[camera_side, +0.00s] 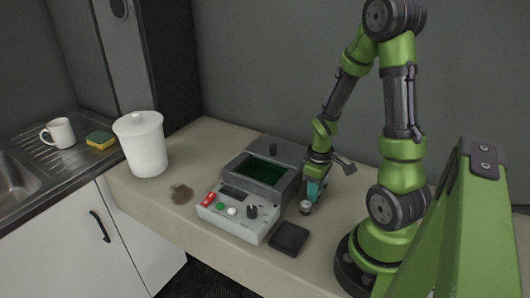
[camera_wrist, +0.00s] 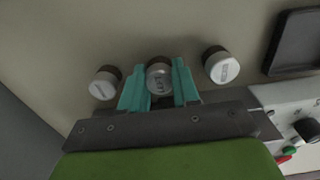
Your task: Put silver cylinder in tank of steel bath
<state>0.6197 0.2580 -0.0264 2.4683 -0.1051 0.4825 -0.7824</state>
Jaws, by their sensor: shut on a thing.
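The steel bath (camera_side: 258,190) stands on the counter, with its dark green tank (camera_side: 264,172) open at the top. In the wrist view, my gripper (camera_wrist: 159,85) is shut on the middle one of three short cylinders. This held silver cylinder (camera_wrist: 159,78) has a pale labelled end and a dark band, and sits between the teal fingers. A second cylinder (camera_wrist: 104,83) is left of the fingers and a third (camera_wrist: 221,66) is right of them, both apart from them. In the side view, my gripper (camera_side: 314,193) is low, right of the bath. One cylinder (camera_side: 306,207) shows beside it; the others are hidden there.
A black square tray (camera_side: 289,238) lies in front of the bath and cylinders. The bath's front panel has buttons and a knob (camera_side: 252,212).

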